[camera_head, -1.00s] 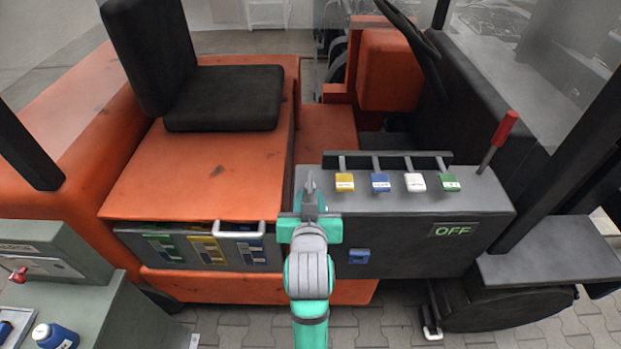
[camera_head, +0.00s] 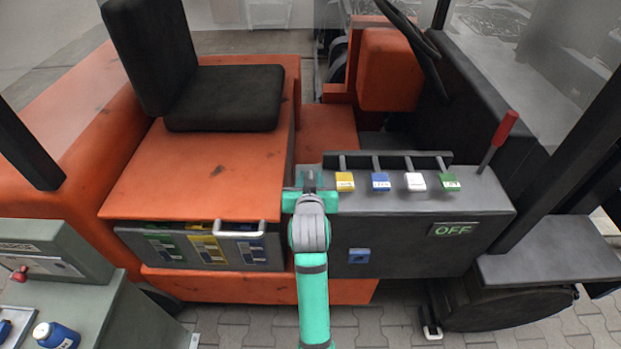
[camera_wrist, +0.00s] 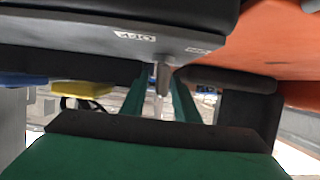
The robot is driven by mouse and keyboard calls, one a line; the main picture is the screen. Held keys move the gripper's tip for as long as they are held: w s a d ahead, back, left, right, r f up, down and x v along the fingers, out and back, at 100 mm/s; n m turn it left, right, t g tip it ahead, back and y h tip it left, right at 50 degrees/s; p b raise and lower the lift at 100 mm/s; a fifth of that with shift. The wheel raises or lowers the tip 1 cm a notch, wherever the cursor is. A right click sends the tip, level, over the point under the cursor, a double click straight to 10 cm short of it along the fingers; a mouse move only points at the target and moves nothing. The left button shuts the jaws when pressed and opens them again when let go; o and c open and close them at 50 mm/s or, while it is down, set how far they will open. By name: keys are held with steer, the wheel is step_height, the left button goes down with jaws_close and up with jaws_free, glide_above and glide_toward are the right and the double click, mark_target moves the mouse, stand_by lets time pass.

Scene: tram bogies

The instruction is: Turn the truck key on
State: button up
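The grey truck console (camera_head: 430,205) shows a green "OFF" display (camera_head: 453,229) on its front. My gripper (camera_head: 308,182) is at the left end of the console top. In the wrist view, a thin metallic piece, apparently the truck key (camera_wrist: 161,78), stands out from the grey panel between the two green fingers of my gripper (camera_wrist: 160,98). The fingers look apart, with gaps on both sides of the key. A small white label (camera_wrist: 135,37) is on the panel near it; its text is too small to read surely. In the head view my gripper mostly hides the key.
Yellow (camera_head: 345,181), blue (camera_head: 381,181), white (camera_head: 415,181) and green (camera_head: 450,182) tabs line the console right of my gripper. A red-handled lever (camera_head: 503,130) stands at its right end. The orange truck body and black seat (camera_head: 225,98) are to the left.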

jaws_close()
steer(key=shift+w, duration=0.1)
steer(key=shift+w+a+m+h, duration=0.1)
steer(key=shift+a+m+h, duration=0.05)
steer(key=shift+m+h, duration=1.35)
steer(key=shift+m+g+h, duration=0.3)
steer(key=shift+h, duration=0.3)
steer(key=m+g+h, duration=0.2)
steer(key=m+h, duration=0.1)
steer(key=shift+a+m+h, duration=0.15)
steer(key=shift+m+h, duration=0.15)
steer(key=shift+h, duration=0.1)
steer(key=shift+m+g+h, duration=1)
steer(key=shift+m, duration=0.2)
steer(key=shift+f+m+g+h, duration=0.1)
steer(key=shift+m+g+h, duration=0.6)
steer(key=shift+m+g, duration=0.6)
